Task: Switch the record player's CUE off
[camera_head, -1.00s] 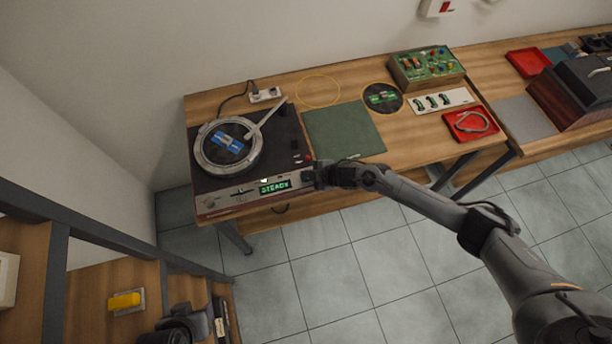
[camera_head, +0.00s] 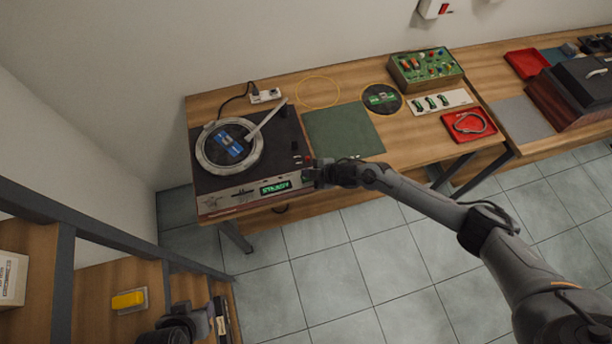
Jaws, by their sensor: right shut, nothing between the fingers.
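The record player (camera_head: 204,180) stands at the left end of the wooden bench. A record with a blue label (camera_head: 229,142) lies on its platter, and the pale tonearm (camera_head: 265,119) reaches over the record's edge. A green lit display (camera_head: 275,187) on the front panel seems to read "STEADY". My right gripper (camera_head: 311,174) is shut and empty at the front right corner of the player, right of the display. Whether it touches the panel, and which control is CUE, I cannot tell. A dark shape (camera_head: 182,326) at the bottom left may be my left gripper; its jaws are unclear.
A green mat (camera_head: 343,133) lies right of the player. Beyond are a black disc (camera_head: 381,99), a green control box (camera_head: 426,68), a white switch strip (camera_head: 440,101) and a red tray (camera_head: 468,125). A shelf with a yellow block (camera_head: 128,300) stands at lower left.

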